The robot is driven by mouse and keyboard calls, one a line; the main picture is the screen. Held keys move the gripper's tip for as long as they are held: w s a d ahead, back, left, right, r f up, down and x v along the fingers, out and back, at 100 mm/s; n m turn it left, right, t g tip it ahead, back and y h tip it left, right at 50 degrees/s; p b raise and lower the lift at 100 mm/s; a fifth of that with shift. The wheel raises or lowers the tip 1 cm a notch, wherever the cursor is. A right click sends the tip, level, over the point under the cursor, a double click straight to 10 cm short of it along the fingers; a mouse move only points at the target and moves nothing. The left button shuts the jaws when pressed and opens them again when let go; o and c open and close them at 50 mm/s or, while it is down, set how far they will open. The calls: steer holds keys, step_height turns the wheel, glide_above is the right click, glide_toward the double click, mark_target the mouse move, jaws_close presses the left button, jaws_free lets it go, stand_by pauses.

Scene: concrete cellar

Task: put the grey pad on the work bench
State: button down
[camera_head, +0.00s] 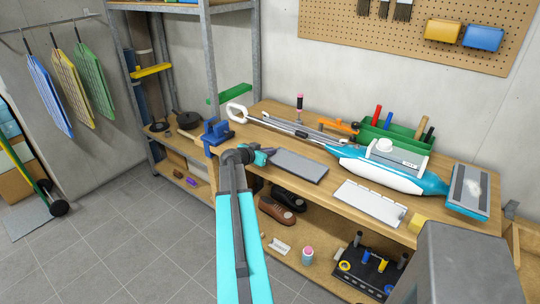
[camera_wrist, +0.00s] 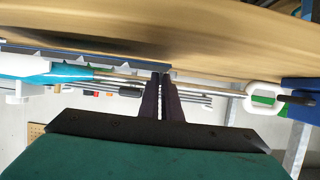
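The grey pad (camera_head: 299,166) is a flat dark grey slab at the front of the work bench (camera_head: 262,123), left of the middle. In the wrist view the pad (camera_wrist: 85,57) shows edge-on as a thin strip, with a dark shadow on the bench beside it. My gripper (camera_head: 270,152) is at the pad's left end. In the wrist view its fingers (camera_wrist: 161,80) are close together with the pad's end at their tips, and look shut on it. I cannot tell whether the pad rests fully on the bench or is slightly above it.
A blue-and-white vacuum (camera_head: 375,170) lies along the bench behind the pad. A white keyboard-like panel (camera_head: 370,204) lies to its right, a blue vice (camera_head: 216,132) to its left. A green tool box (camera_head: 395,138) stands behind. Shoes (camera_head: 277,210) sit on the lower shelf.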

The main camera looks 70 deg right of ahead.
steer(key=shift+w+a+f, duration=0.1)
steer(key=shift+w+f, duration=0.05)
steer(key=shift+f, duration=1.1)
steer(key=c, duration=2)
jaws_free()
steer(key=shift+r, duration=0.2)
steer(key=shift+b+v, duration=1.75)
steer(key=shift+v, duration=4.2)
steer(key=shift+f, duration=0.1)
